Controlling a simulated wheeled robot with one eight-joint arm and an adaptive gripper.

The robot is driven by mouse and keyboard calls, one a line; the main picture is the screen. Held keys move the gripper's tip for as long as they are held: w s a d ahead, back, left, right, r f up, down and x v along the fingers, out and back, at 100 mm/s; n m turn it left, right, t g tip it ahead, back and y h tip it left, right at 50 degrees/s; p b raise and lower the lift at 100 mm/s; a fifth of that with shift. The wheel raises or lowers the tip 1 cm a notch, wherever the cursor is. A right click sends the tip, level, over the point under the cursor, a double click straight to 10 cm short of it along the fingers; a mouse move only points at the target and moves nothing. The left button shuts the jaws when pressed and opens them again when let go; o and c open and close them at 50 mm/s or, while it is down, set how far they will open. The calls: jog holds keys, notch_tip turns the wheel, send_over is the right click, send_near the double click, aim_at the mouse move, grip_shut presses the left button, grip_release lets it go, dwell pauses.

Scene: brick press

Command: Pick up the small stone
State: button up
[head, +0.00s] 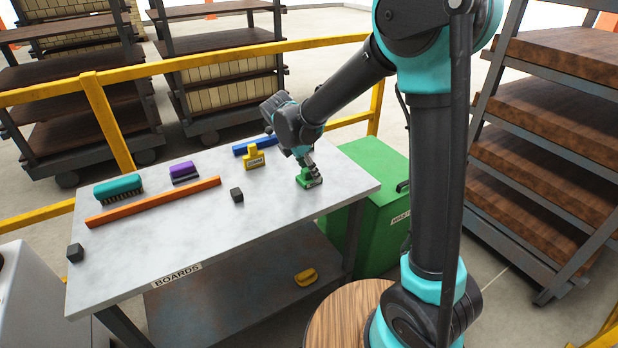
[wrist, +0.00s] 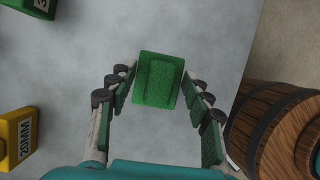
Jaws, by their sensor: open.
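Two small dark grey, stone-like cubes lie on the grey table: one near the middle front (head: 237,195), one at the left front corner (head: 75,253). I cannot tell which is the small stone. Neither shows in the wrist view. My gripper (head: 307,170) is right of both cubes, pointing down over a green block (head: 309,182) on the right part of the table. In the wrist view my gripper (wrist: 158,95) is open, with fingers on both sides of this green block (wrist: 158,80). I cannot tell whether they touch it.
The table (head: 205,245) also holds an orange bar (head: 153,202), a teal brush (head: 118,187), a purple block (head: 184,171), a yellow block (head: 254,157) and a blue bar (head: 254,145). A green bin (head: 370,180) stands beyond the right edge. Yellow rails (head: 200,62) run behind.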

grip_shut()
dwell(0.3)
jog(key=shift+r, duration=0.1)
notch_tip(320, 180, up, 20)
dwell(0.6)
jog(key=c, duration=0.7)
grip_release()
jog(key=shift+c, duration=0.2)
jog(key=c, duration=0.4)
